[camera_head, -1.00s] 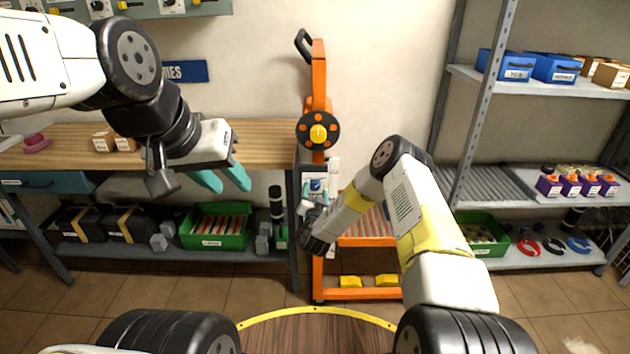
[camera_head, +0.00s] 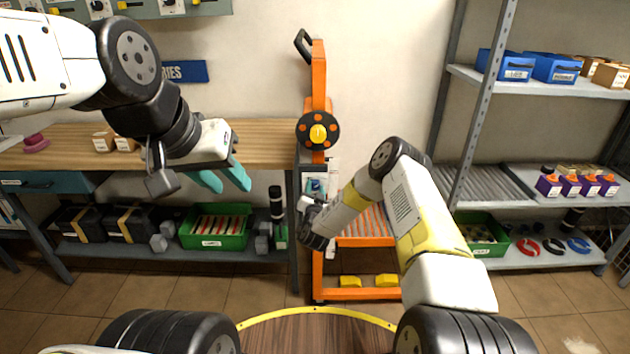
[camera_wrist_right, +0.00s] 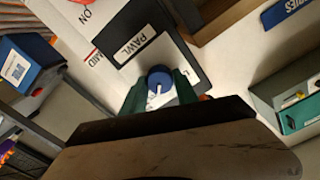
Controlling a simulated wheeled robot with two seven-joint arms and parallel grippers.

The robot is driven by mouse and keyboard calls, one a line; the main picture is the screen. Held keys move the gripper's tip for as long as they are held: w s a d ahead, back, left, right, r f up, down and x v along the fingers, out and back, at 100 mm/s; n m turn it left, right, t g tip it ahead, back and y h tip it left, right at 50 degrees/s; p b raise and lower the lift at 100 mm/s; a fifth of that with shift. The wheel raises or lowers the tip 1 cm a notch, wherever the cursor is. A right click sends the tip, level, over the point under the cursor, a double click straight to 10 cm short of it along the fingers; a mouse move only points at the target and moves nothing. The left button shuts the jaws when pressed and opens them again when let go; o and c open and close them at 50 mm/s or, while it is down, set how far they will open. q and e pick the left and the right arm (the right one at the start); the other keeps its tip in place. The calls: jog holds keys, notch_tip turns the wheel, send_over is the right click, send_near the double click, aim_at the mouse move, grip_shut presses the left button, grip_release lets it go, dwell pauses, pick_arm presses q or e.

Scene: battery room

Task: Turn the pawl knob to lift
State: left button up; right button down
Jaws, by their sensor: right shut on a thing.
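The pawl knob (camera_wrist_right: 159,76) is a round blue knob with a white pointer line, on a dark panel under a label reading PAWL (camera_wrist_right: 134,46). Most other lettering near the knob is hidden by my fingers. My right gripper (camera_wrist_right: 160,92) is shut on the knob, with one teal finger on each side of it. In the head view the right gripper (camera_head: 314,188) is at the front of the orange lift stand (camera_head: 319,85), and my wrist hides the knob there. My left gripper (camera_head: 222,179) is open and empty, in front of the workbench.
A black wheel with a yellow hub (camera_head: 318,132) is on the stand above my right gripper. The wooden workbench (camera_head: 260,140) is at the left, with a green bin (camera_head: 215,242) below. A metal shelf rack (camera_head: 484,110) stands at the right, near my right arm.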

jog(key=shift+n, duration=0.3)
jog(key=n, duration=0.4)
jog(key=shift+a, duration=0.1)
jog(key=n, duration=0.4)
jog(key=shift+n, duration=0.3)
jog(key=n, duration=0.8)
jog(key=shift+f, duration=0.15)
jog(key=shift+n, duration=0.4)
jog(key=c, duration=0.9)
grip_release()
jog(key=shift+c, duration=0.2)
